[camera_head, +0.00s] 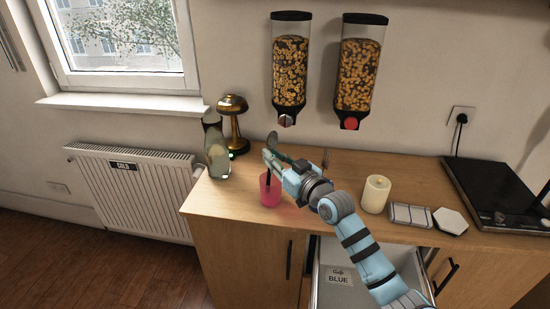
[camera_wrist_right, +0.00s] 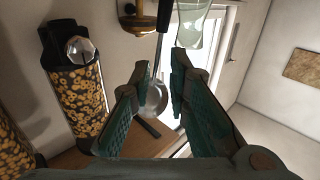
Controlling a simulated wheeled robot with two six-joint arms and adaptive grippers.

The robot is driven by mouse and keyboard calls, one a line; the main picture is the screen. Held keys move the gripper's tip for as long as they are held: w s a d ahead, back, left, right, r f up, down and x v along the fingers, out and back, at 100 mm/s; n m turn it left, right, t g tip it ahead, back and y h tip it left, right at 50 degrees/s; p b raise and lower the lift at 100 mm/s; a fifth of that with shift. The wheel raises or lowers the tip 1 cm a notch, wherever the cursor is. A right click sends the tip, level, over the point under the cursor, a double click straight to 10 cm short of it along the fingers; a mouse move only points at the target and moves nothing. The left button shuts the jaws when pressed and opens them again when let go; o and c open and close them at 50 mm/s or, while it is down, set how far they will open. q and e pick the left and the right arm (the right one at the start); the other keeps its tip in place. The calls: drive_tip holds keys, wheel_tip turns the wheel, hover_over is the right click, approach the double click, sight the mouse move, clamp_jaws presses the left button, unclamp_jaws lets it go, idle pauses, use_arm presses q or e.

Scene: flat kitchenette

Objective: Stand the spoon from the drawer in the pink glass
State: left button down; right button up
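The pink glass (camera_head: 270,193) stands on the wooden counter near its front edge. The spoon has a black handle (camera_head: 268,178) and a metal bowl (camera_head: 272,139). It is upright, bowl up, with the handle's lower end at the glass and seemingly inside it. My right gripper (camera_head: 268,156) is above the glass, at the spoon. In the wrist view, which looks upside down, the spoon's bowl (camera_wrist_right: 156,98) shows between the two spread fingers (camera_wrist_right: 160,75), with gaps beside the stem. The pink glass is not seen there. My left gripper is out of view.
A clear glass (camera_head: 218,160) and brass lamp (camera_head: 233,115) stand left. A candle (camera_head: 375,194), a white hexagonal piece (camera_head: 450,221) and a black hob (camera_head: 495,195) are right.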

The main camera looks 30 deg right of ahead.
drive_tip(key=shift+o, duration=1.1)
drive_tip(key=s+d, duration=0.1)
drive_tip(key=s, duration=0.7)
drive_tip(key=shift+d, duration=0.1)
